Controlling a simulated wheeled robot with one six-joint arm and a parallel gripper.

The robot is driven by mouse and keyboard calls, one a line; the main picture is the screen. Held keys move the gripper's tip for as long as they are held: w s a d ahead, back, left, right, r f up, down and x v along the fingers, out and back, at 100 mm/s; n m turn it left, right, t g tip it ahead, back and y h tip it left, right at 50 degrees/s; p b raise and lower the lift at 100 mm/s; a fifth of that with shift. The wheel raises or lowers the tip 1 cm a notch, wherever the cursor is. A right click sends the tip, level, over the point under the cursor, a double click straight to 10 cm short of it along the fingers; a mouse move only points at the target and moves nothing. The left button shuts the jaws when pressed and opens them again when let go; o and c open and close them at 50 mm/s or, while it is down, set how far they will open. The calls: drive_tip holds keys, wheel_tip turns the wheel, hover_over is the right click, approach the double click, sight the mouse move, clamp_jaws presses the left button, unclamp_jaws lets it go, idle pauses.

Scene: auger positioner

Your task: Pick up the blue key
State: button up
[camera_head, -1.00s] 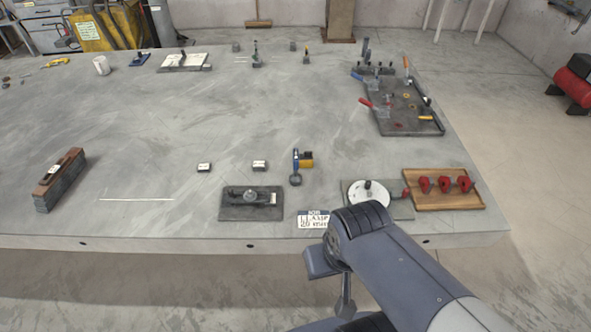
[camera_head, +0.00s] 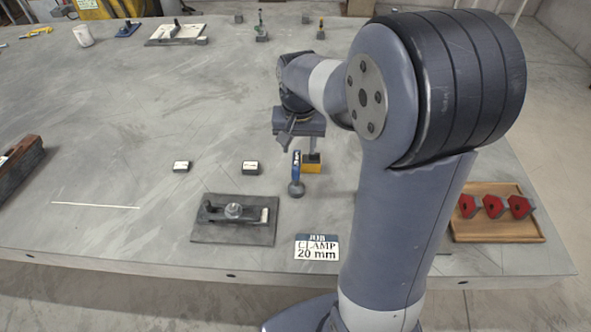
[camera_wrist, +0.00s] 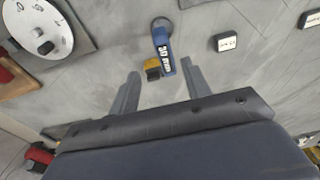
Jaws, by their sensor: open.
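The blue key (camera_head: 296,165) is on the grey table behind the dark clamp plate, with its round grey end towards the front edge. In the wrist view the blue key (camera_wrist: 164,52) carries a white label that seems to read 30 mm. A small yellow-and-dark block (camera_head: 312,167) is right beside it; it also shows in the wrist view (camera_wrist: 152,70). I cannot tell whether they touch. My gripper (camera_head: 298,143) is above and just behind the key. In the wrist view my gripper (camera_wrist: 160,70) is open and empty, with the key's blue end between the fingertips' lines.
A clamp plate (camera_head: 212,236) and a job card (camera_head: 317,247) reading 20 mm lie in front. Two small labelled blocks (camera_head: 181,167) (camera_head: 250,168) stand to the left. A wooden tray (camera_head: 468,231) with red pieces is at right.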

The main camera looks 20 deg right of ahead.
sight(299, 161)
drive_tip(key=shift+w+f, duration=0.25)
drive_tip(key=shift+f, duration=0.25)
drive_tip(key=f, duration=0.4)
drive_tip(key=shift+w+d+f, duration=0.1)
drive_tip(key=shift+w+f, duration=0.05)
drive_tip(key=shift+w, duration=0.05)
drive_tip(key=shift+w+f+p, duration=0.2)
drive_tip(key=shift+f, duration=0.7)
drive_tip(key=shift+w+f+p, duration=0.15)
drive_tip(key=shift+w+f, duration=0.05)
drive_tip(key=shift+f, duration=0.7)
drive_tip(key=shift+w+f+p, duration=0.2)
drive_tip(key=shift+f, duration=0.7)
drive_tip(key=shift+c, duration=0.2)
clamp_jaws()
